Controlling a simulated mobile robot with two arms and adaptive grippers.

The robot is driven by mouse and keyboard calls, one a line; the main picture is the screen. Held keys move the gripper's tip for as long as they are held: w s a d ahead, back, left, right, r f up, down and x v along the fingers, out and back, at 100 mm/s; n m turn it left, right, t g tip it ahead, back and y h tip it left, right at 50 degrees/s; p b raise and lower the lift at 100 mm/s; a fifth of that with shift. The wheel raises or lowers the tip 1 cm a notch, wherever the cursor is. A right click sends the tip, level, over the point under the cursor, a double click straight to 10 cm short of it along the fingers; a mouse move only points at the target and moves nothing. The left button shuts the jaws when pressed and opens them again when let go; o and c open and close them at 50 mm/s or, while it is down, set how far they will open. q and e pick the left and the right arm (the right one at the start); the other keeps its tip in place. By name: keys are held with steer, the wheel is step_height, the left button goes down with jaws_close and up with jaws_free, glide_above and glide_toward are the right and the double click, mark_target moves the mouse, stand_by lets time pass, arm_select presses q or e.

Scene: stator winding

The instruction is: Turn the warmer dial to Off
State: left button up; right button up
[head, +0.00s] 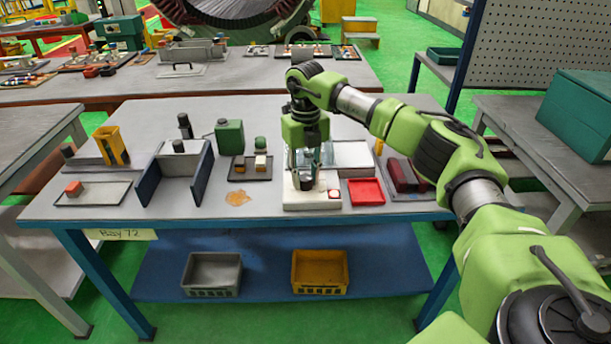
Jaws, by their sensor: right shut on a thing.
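The warmer (318,203) is a low white box near the front edge of the table, with a small red spot on its front right. A dark round knob, which looks like its dial (306,184), sits on the front left of the box. My right gripper (305,178) points down over the warmer, with its fingers shut at the dark knob. The gripper partly hides the knob, so its setting cannot be read. My left gripper is not in view.
A red tray (366,192) stands just right of the warmer. A small tray with blocks (250,168) and an orange stain (238,198) lie to its left. A green canister (229,136) and a dark-sided stand (176,165) are farther left. Bins sit on the blue shelf below.

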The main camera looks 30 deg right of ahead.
steer(key=shift+r+n, duration=0.1)
steer(key=shift+n, duration=0.3)
steer(key=n+p, duration=0.1)
steer(key=n, duration=0.2)
steer(key=shift+n+p, duration=0.3)
steer(key=shift+p, duration=0.1)
steer(key=n, duration=0.2)
steer(key=shift+n+p, duration=0.35)
steer(key=shift+n, duration=0.05)
steer(key=n, duration=0.3)
steer(key=shift+n, duration=0.3)
steer(key=n, duration=0.6)
steer(key=shift+p, duration=0.4)
steer(key=n, duration=0.7)
steer(key=shift+w, duration=0.1)
steer(key=o, duration=1.1)
